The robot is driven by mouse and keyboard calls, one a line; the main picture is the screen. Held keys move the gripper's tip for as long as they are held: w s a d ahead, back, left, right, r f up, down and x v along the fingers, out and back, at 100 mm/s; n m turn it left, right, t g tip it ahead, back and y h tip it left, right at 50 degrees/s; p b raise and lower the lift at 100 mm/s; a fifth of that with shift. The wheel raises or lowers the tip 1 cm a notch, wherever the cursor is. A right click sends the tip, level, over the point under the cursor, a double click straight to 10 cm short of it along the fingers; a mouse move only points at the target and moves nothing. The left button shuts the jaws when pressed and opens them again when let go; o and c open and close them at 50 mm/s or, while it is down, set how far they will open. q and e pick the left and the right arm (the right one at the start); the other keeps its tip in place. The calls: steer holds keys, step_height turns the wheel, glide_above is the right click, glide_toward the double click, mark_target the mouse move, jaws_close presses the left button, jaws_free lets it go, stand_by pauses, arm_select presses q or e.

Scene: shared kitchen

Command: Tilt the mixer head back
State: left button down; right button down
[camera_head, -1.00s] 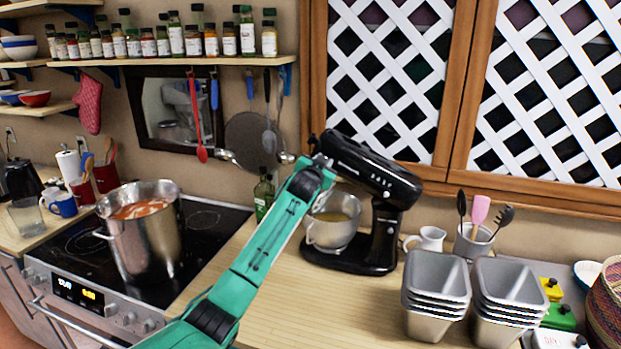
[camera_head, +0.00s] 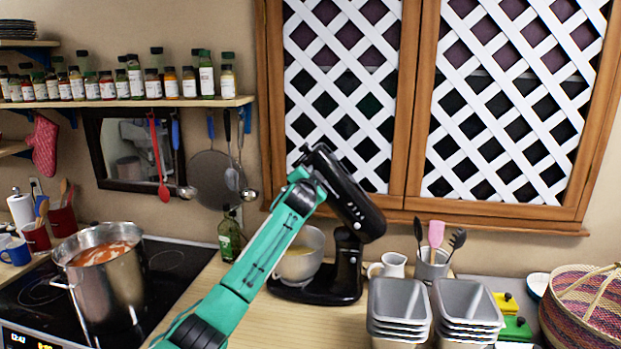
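The black stand mixer stands on the wooden counter at the centre, with its base (camera_head: 325,287) flat on the counter. Its head (camera_head: 345,195) is tilted up steeply, with the left end high above the bowl and the right end low at the column. A metal bowl (camera_head: 303,257) with pale yellow contents sits on the base, partly hidden behind my teal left arm. My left gripper (camera_head: 312,178) is at the raised left end of the head, touching or very close to it. Its fingers are mostly hidden, so their opening cannot be told. My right gripper is not in view.
A large pot (camera_head: 103,285) of red soup stands on the stove at left. Stacked metal tins (camera_head: 399,309), a white jug (camera_head: 390,265) and a utensil holder (camera_head: 431,268) stand right of the mixer. A lattice-fronted cabinet (camera_head: 403,120) is behind it. A bottle (camera_head: 230,238) stands left.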

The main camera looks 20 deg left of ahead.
arm_select(q)
steer(key=shift+a, duration=0.1)
steer(key=c, duration=1.2)
jaws_free()
steer(key=shift+a+f, duration=0.1)
steer(key=shift+a, duration=0.05)
steer(key=shift+s, duration=0.1)
steer(key=b+v, duration=0.6)
steer(key=v, duration=0.7)
steer(key=shift+s, duration=0.3)
